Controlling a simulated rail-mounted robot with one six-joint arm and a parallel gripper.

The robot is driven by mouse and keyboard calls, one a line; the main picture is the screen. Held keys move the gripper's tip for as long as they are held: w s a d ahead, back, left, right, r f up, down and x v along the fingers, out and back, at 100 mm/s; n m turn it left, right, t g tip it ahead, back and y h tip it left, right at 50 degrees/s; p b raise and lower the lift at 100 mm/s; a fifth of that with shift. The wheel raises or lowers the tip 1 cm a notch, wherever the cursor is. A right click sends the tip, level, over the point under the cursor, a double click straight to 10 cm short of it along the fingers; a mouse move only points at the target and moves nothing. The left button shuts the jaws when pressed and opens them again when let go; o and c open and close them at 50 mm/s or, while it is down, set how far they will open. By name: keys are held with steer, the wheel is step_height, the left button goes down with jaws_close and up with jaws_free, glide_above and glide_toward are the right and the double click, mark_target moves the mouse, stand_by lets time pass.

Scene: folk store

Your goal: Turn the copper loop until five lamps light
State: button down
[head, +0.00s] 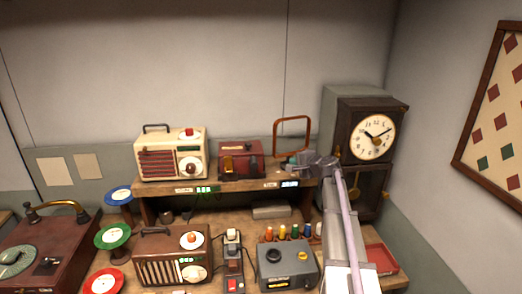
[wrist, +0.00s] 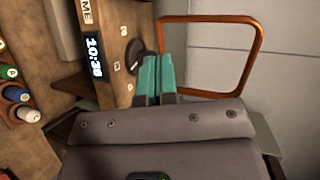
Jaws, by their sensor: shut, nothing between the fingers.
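The copper loop (head: 291,119) is an upright rounded square frame at the back of the raised shelf, left of the clock. In the wrist view it (wrist: 210,18) stands just beyond and to the right of my fingertips. My gripper (head: 288,164) is shut and empty at the shelf's right part, low by the loop. Its teal fingers (wrist: 158,72) are together in the wrist view, near a dark knob (wrist: 135,54) with small pale marks around it. I cannot tell whether they touch the knob or loop. The loop's foot is hidden.
A tall clock (head: 372,136) stands close right of my gripper. A red box (head: 241,160) and a cream radio (head: 171,154) are to its left. Below are a row of coloured caps (head: 282,231), a grey box (head: 286,268) and a brown radio (head: 172,262). Air above the shelf is free.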

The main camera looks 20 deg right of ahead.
steer(key=w+f+b, duration=0.1)
steer(key=w, duration=0.1)
steer(key=w+f+b, duration=0.1)
steer(key=w, duration=0.2)
steer(key=w+f+b, duration=0.1)
steer(key=w, duration=0.2)
steer(key=shift+w+d+f, duration=0.15)
steer(key=shift+w+f, duration=0.05)
steer(key=w, duration=0.2)
steer(key=w+a, duration=0.1)
steer(key=w, duration=0.1)
steer(key=shift+a+r, duration=0.1)
steer(key=shift+a, duration=0.1)
steer(key=shift+w, duration=0.1)
steer(key=shift+w+m+h, duration=0.1)
steer(key=shift+m+h, duration=0.2)
